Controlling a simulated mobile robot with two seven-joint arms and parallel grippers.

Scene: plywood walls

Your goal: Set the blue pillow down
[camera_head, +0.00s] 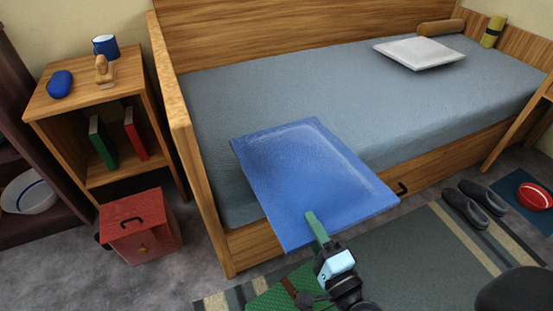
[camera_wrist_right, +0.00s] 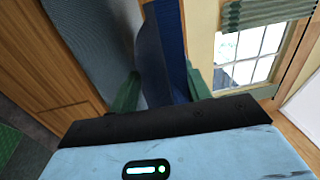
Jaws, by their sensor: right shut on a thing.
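The blue pillow (camera_head: 305,180) is a flat square in the head view, held above the near edge of the bed. Its far part overlaps the grey mattress (camera_head: 260,95) in the picture. My right gripper (camera_head: 314,218) has its green fingers shut on the pillow's near edge. In the right wrist view the blue pillow (camera_wrist_right: 174,50) stands between the two green fingers of the right gripper (camera_wrist_right: 160,88). Whether the pillow touches the mattress cannot be told. My left gripper is in neither view.
A white pillow (camera_head: 418,52) and a brown bolster (camera_head: 440,27) lie at the bed's far right end. The middle of the mattress is clear. A wooden side table (camera_head: 125,75) stands left of the bed, with a red box (camera_head: 140,228) before it. Slippers (camera_head: 474,205) lie on the floor.

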